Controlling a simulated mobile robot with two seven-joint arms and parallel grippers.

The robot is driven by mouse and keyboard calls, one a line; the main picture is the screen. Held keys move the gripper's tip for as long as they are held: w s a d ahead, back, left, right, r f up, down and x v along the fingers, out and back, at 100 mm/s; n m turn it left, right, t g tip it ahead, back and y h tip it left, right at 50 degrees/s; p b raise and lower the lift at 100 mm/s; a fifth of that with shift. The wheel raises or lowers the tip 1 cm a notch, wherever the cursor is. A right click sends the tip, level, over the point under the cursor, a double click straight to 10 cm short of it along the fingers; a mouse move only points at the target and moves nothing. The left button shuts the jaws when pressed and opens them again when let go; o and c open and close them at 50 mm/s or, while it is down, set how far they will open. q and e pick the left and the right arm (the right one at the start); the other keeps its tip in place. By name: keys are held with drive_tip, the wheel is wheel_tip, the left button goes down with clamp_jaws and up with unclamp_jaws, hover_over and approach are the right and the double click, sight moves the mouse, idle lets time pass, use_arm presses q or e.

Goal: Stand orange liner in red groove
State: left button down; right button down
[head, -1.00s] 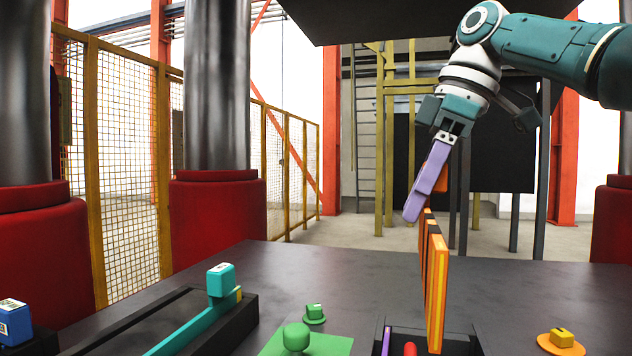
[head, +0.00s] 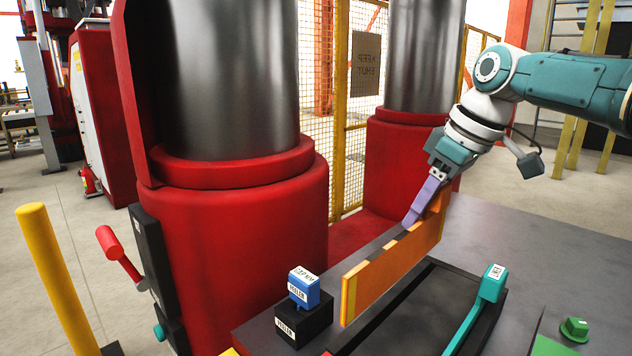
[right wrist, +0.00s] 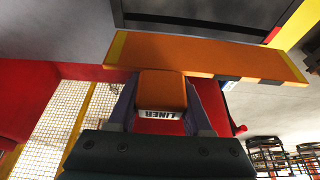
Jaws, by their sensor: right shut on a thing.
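The orange liner (head: 395,262) is a long thin plate with yellow ends, held on edge above the black frame (head: 372,329) on the dark table. My right gripper (head: 416,214) is shut on its handle, near the far end in the head view. In the right wrist view the orange handle (right wrist: 162,92), labelled LINER, sits between the fingers, and the plate (right wrist: 205,55) runs crosswise beyond it. I cannot make out a clear gap or contact between plate and frame. A red groove cannot be told for certain. My left gripper is not in view.
A teal bar with an upright knob (head: 492,283) lies along the frame's right side. A blue block (head: 303,287) on a black base stands left of the liner. A green knob (head: 575,328) is at right. Large red-based columns (head: 240,215) stand behind the table's left edge.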

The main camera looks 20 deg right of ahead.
drive_tip(key=shift+w, duration=0.1)
idle(0.5)
drive_tip(key=shift+f+b, duration=1.45)
drive_tip(key=shift+f, duration=0.55)
